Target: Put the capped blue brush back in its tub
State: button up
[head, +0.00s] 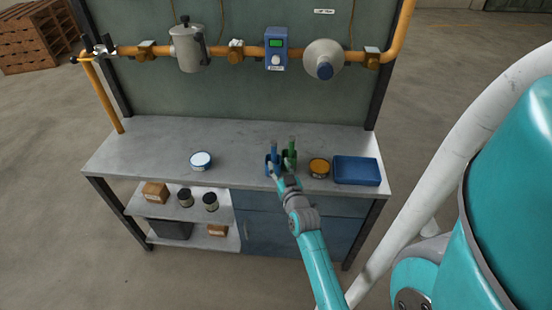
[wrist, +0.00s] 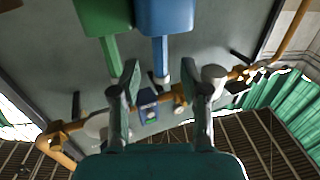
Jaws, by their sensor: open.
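A blue brush-like piece (head: 272,160) stands upright near the front edge of the bench, left of a similar green one (head: 290,157). In the wrist view, which is upside down, the blue piece (wrist: 164,18) has a wide block and a narrow, pale-tipped handle. The green piece (wrist: 103,18) is beside it. I cannot tell whether the wide blue block is a cap or a tub. My gripper (head: 275,174) is at the blue piece; in the wrist view my gripper (wrist: 168,82) is open and empty, its fingers apart, with the handle tip appearing between them.
An orange-topped tin (head: 319,167) and a blue tray (head: 356,171) stand right. A yellow pipe (head: 350,55) with fittings crosses the back panel. The bench's middle left is clear.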

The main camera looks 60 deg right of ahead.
jog(key=s+a+f+n+t+y, duration=0.15)
jog(key=s+a, duration=0.25)
jog(key=a, duration=0.5)
jog(key=s+a+n+y, duration=0.1)
jog(key=s+a+y, duration=0.15)
jog(key=a, duration=0.65)
jog(key=s+a+f+n+t+y, duration=0.1)
jog(key=s+a+y, duration=0.1)
jog(key=s+a, duration=0.5)
jog(key=s+a+r+n+y, duration=0.2)
jog(key=s+a+r+y, duration=0.1)
jog(key=s+a, duration=0.3)
jog(key=s+a+r+n+y, duration=0.3)
jog(key=s+a, duration=0.3)
jog(key=a, duration=0.3)
jog(key=shift+s+a+r+y, duration=0.3)
jog(key=shift+r+y, duration=0.1)
jog(key=shift+r, duration=0.15)
jog(key=shift+n+g, duration=0.25)
